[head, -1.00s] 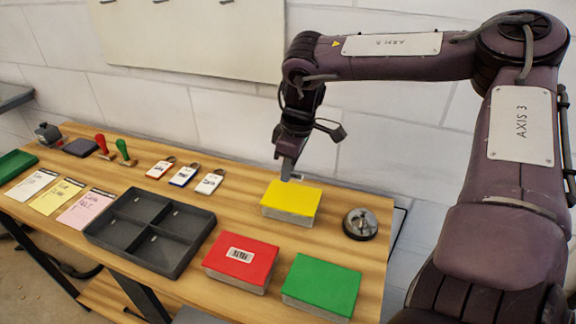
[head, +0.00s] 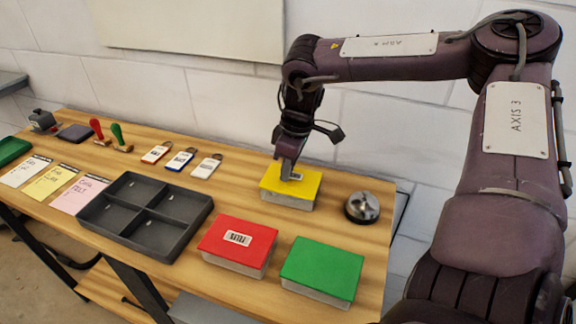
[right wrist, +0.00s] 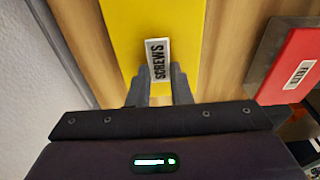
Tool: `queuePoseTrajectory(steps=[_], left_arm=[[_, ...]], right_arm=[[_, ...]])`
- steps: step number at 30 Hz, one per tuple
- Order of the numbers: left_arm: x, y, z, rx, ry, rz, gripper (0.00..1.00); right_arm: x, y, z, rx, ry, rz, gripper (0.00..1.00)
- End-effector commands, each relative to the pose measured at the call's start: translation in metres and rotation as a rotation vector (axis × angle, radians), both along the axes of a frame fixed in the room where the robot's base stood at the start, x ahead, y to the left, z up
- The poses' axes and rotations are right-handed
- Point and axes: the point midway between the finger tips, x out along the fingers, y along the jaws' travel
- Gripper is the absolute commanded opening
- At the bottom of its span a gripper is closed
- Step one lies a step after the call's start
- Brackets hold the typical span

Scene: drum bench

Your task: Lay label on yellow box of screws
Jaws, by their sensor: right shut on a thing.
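The yellow box (head: 306,185) stands towards the back right of the bench, with a yellow lid and pale sides. My right gripper (head: 287,178) is right over its lid. In the right wrist view the fingers (right wrist: 159,88) are shut on a white label (right wrist: 157,60) that reads SCREWS. The label lies over the yellow lid (right wrist: 135,22), slightly tilted to the box's sides; I cannot tell whether it touches the lid. In the head view a small part of the label (head: 296,176) shows beside the fingertips. My left gripper is not in view.
A red box (head: 220,240) with a label and a green box (head: 322,268) stand in front. A round metal bell-like object (head: 362,206) is close right of the yellow box. A dark divided tray (head: 166,250), key tags (head: 181,161), note cards (head: 50,182) and stamps (head: 119,137) are left.

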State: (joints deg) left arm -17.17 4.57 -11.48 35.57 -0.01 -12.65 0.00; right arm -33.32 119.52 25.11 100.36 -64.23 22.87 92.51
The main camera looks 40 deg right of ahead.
Motion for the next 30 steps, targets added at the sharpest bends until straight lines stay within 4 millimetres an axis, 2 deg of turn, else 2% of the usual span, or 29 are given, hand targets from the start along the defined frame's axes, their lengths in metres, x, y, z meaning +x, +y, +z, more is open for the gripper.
queuePoseTrajectory(steps=[6,7,12,22,26,30], left_arm=[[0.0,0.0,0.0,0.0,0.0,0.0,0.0],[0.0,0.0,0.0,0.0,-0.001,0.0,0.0],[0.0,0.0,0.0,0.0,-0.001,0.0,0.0],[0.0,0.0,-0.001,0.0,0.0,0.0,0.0],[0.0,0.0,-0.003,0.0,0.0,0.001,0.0],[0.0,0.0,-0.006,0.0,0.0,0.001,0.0]], right_arm=[[0.0,0.0,0.0,0.0,0.0,0.0,0.11],[0.0,0.0,0.0,0.0,0.0,0.0,0.21],[0.0,0.0,0.0,0.0,0.0,0.0,0.43],[0.0,0.0,0.004,0.0,-0.001,0.0,0.44],[-0.001,-0.002,0.02,-0.001,-0.005,0.0,0.44],[-0.004,-0.004,0.045,-0.002,-0.006,0.0,0.44]])
